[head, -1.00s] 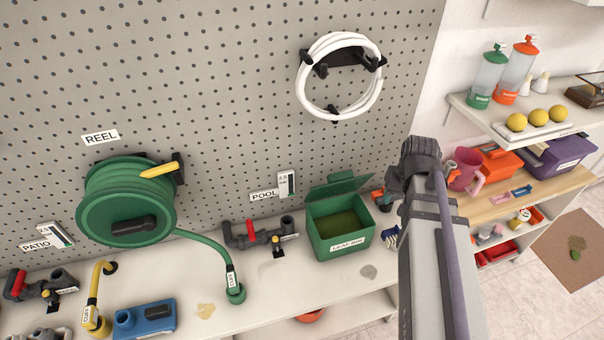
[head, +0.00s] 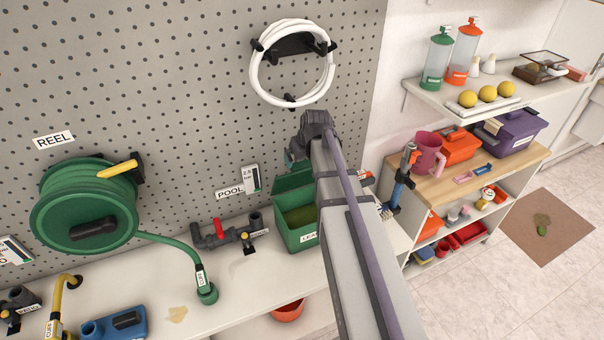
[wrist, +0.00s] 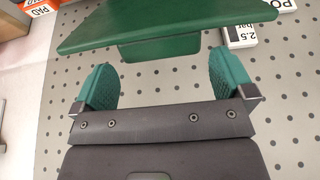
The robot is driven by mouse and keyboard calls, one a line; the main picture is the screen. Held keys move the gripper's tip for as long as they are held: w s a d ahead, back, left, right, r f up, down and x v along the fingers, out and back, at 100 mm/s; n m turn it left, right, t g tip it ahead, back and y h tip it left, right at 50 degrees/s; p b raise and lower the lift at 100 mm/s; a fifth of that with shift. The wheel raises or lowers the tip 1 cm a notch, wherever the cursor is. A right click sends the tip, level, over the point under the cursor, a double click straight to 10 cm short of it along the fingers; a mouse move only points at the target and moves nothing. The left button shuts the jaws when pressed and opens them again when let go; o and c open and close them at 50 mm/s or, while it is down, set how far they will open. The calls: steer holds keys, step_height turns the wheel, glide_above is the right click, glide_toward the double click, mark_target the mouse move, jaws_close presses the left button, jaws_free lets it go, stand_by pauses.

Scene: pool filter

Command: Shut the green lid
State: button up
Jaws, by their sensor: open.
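The green leaf bin (head: 296,236) stands on the bench against the pegboard, with dark green contents showing inside. Its green lid (head: 290,182) is raised at the back, open, and partly hidden by my arm. In the wrist view the green lid (wrist: 165,27) spans the top of the picture, with a smaller green block beneath its edge. My gripper (head: 297,157) is above the bin, close to the raised lid. The wrist view shows its two green finger pads spread wide apart, with nothing between them (wrist: 165,84).
A pipe with a red-handled valve (head: 218,232) and the green hose reel (head: 88,205) are left of the bin. A white hose coil (head: 292,65) hangs above. A shelf unit (head: 480,165) with tubs stands to the right. The bench front left of the bin is mostly clear.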

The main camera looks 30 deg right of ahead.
mark_target(303, 161)
steer(key=b+x, duration=0.1)
steer(key=x, duration=0.2)
steer(key=shift+f+b, duration=0.3)
steer(key=shift+b, duration=0.05)
steer(key=shift+w+r, duration=0.1)
steer(key=shift+r, duration=0.05)
